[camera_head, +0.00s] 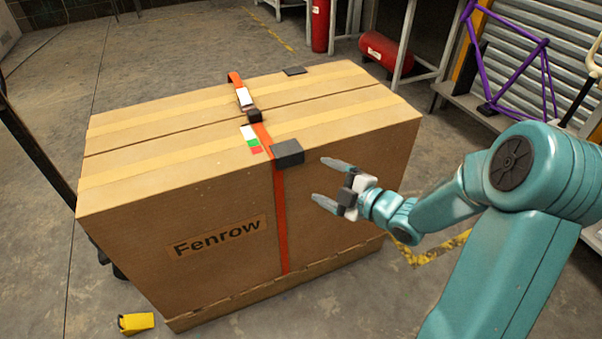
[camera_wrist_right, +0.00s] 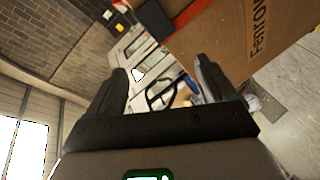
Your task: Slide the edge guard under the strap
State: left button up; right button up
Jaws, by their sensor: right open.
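The edge guard (camera_head: 287,152), a small dark grey block, sits on the top front edge of the large cardboard box (camera_head: 180,215). The orange-red strap (camera_head: 280,225) runs over the box top and down its front. The guard's left part meets the strap's line; I cannot tell whether it lies over, under or against the strap. My right gripper (camera_head: 318,178) is open and empty, to the right of the guard and apart from it. In the right wrist view the open fingers (camera_wrist_right: 161,66) show, with a dark block (camera_wrist_right: 153,18) and strap (camera_wrist_right: 188,13) beyond. My left gripper is not in view.
A dark buckle (camera_head: 254,116) and white, green and red labels (camera_head: 250,138) sit along the strap on top. Another dark piece (camera_head: 294,71) lies at the box's far edge. A yellow object (camera_head: 136,322) is on the floor. A purple bike frame (camera_head: 515,70) stands at right.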

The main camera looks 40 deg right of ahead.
send_near(264, 165)
jog(key=w+d, duration=0.1)
jog(key=w, duration=0.1)
jog(key=w+d, duration=0.1)
jog(key=w, duration=0.1)
jog(key=w+d+f, duration=0.1)
jog(key=w, duration=0.1)
jog(key=c, duration=1)
jog(key=o, duration=0.4)
jog(key=shift+c, duration=1.1)
jog(key=shift+a+f+b, duration=0.15)
jog(key=shift+a+b, duration=0.15)
jog(key=shift+b, duration=0.1)
jog(key=shift+w+a+b, duration=0.2)
jog(key=shift+a+b, duration=0.45)
jog(key=shift+a, duration=0.2)
jog(key=shift+w+a+b, duration=0.2)
jog(key=shift+a+b, duration=0.4)
jog(key=shift+a, duration=0.25)
